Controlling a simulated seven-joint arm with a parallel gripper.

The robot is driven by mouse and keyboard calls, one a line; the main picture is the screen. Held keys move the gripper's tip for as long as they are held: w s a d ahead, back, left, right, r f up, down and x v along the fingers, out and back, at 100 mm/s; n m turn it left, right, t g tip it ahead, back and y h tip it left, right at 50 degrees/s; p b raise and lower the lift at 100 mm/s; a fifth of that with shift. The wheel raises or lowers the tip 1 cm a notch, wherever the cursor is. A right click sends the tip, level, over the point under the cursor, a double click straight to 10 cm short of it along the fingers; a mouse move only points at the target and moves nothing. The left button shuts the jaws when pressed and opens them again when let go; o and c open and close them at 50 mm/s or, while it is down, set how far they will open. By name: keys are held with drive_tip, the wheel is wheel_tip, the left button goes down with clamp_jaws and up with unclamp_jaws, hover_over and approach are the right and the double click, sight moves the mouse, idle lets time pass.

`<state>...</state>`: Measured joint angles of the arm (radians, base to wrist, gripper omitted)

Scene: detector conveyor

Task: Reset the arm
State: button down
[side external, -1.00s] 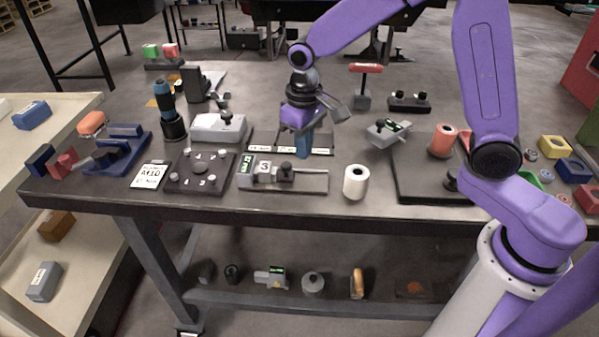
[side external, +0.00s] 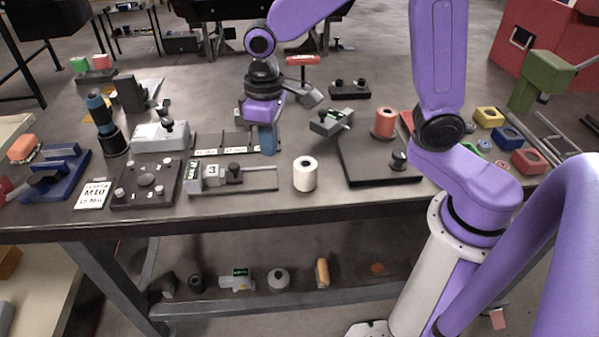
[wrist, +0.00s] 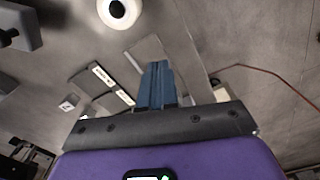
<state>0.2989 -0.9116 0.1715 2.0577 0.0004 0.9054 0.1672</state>
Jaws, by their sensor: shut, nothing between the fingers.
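My gripper (side external: 268,150) hangs over the middle of the workbench, pointing down. Its blue fingers are closed together and hold nothing; they also show shut in the wrist view (wrist: 158,70). The labelled dark trays (side external: 207,142) are just left of the fingers in the side view. The white roll (side external: 305,177) stands to the front right of the fingers, apart from them; it also shows at the top of the wrist view (wrist: 118,10). I cannot tell how high the fingertips are above the bench.
A numbered slide fixture (side external: 232,174) lies in front of my gripper. A grey device with a small screen (side external: 330,120) and an orange spool (side external: 384,122) are to the right. A red-handled tool (side external: 303,65) stands behind. A grey box (side external: 160,136) is to the left.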

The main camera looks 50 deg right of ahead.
drive_tip(key=s+d+n, duration=0.3)
drive_tip(key=s+d, duration=0.1)
drive_tip(key=s, duration=0.6)
drive_tip(key=s+d+r+n, duration=0.1)
drive_tip(key=s+d+n, duration=0.3)
drive_tip(key=s, duration=0.7)
drive_tip(key=shift+s+d+n, duration=0.2)
drive_tip(key=shift+s+n, duration=0.05)
drive_tip(key=shift+n, duration=0.05)
